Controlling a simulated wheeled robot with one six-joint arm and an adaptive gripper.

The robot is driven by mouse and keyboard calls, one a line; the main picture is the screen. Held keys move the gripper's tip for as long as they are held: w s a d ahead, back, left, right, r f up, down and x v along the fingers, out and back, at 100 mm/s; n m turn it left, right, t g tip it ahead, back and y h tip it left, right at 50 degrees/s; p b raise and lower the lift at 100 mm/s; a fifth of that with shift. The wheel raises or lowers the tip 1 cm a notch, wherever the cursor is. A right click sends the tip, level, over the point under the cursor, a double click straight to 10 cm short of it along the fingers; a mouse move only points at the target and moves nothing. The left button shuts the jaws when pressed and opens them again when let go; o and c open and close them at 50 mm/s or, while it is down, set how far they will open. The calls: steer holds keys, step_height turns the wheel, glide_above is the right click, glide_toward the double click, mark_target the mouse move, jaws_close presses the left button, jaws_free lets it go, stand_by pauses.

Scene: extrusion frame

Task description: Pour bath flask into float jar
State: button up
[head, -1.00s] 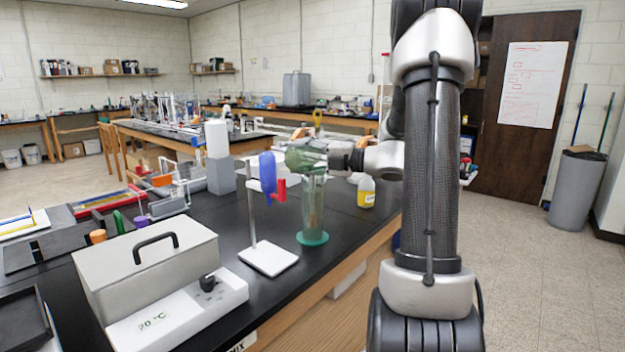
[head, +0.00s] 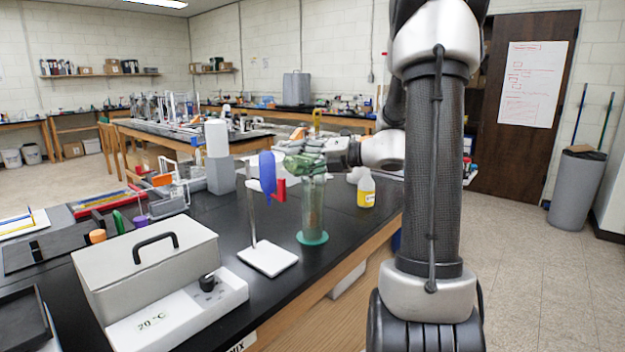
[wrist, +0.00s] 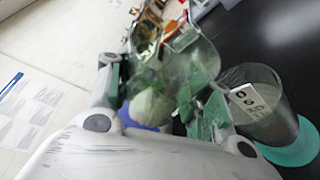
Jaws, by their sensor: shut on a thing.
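The bath flask (head: 300,163) is green-tinted clear glass, tipped well over at the top of the float jar. My gripper (head: 322,150) is shut on it from the right. In the wrist view, the flask (wrist: 170,80) is between the fingers of my gripper (wrist: 160,100), with something pale showing through the glass. The float jar (head: 313,210) is a tall clear cylinder on a round green base, standing upright on the black bench. In the wrist view, the jar (wrist: 268,108) bears a white label. I cannot tell whether liquid is flowing. The flask partly hides the jar's mouth.
A stand with a blue holder (head: 268,172) and white base (head: 268,258) is close left of the jar. A yellow-labelled bottle (head: 366,190) stands right of it. A grey lidded bath (head: 150,265) is at front left. The bench (head: 225,235) has a little free room.

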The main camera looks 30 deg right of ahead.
mark_target(302, 163)
steer(key=shift+s+a+n, duration=0.1)
steer(key=shift+a+n, duration=0.05)
steer(key=shift+n, duration=0.15)
steer(key=shift+r+n+h, duration=0.3)
steer(key=shift+n, duration=0.2)
steer(key=shift+r+n+h, duration=0.45)
steer(key=shift+n+h, duration=0.05)
steer(key=shift+n, duration=0.3)
steer(key=a+f+n+h, duration=0.2)
steer(key=n, duration=0.1)
steer(key=shift+s+a+f+n, duration=0.25)
steer(key=shift+s+f+n, duration=0.05)
steer(key=shift+s+f, duration=0.1)
steer(key=shift+n+h, duration=0.6)
steer(key=shift+n, duration=0.1)
steer(key=r, duration=0.5)
steer(key=a+r, duration=0.1)
steer(key=r, duration=0.1)
steer(key=shift+s+r+b, duration=0.15)
steer(key=shift+r+b, duration=0.05)
steer(key=shift+b, duration=0.1)
step_height(302, 163, up, 7)
steer(key=n+h, duration=0.1)
steer(key=shift+s+a, duration=0.15)
steer(key=shift+a, duration=0.2)
steer(key=shift+f, duration=0.1)
